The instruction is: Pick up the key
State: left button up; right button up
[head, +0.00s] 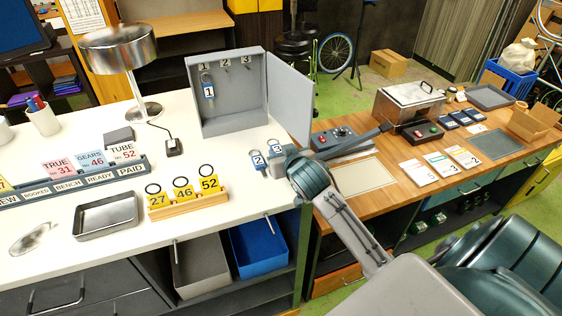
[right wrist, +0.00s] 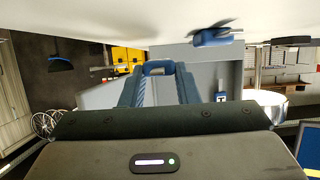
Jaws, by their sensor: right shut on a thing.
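My right gripper (head: 279,151) is at the right end of the white counter, in front of the grey key cabinet (head: 228,120). It is shut on a blue key tag (head: 274,145), which looks like number 3. The right wrist view shows this tag (right wrist: 158,67) between the two fingertips. I cannot tell whether it still touches the counter. A second blue tag, number 2 (head: 258,160), is just left of it on the counter and also shows in the right wrist view (right wrist: 215,37). Blue tag 1 (head: 208,88) hangs inside the cabinet. My left gripper is not in view.
The cabinet door (head: 290,98) stands open close behind my right gripper. A wooden rack (head: 190,204) with yellow number cards and a metal tray (head: 105,218) are to the left. A wooden bench with a metal heater box (head: 408,103) is to the right.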

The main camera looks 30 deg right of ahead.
jog(key=s+b, duration=0.1)
jog(key=s, duration=0.2)
jog(key=s+r+b, duration=0.1)
jog(key=s+b, duration=0.1)
jog(key=s, duration=0.2)
jog(key=s+b, duration=0.1)
jog(key=s, duration=0.2)
jog(key=shift+s+a+r, duration=0.25)
jog(key=shift+s+r, duration=0.05)
jog(key=shift+s, duration=0.1)
jog(key=s+p, duration=0.3)
jog(key=s+r+p, duration=0.1)
jog(key=s+p, duration=0.1)
jog(key=shift+s+a, duration=0.1)
jog(key=shift+a, duration=0.05)
jog(key=shift+f, duration=0.1)
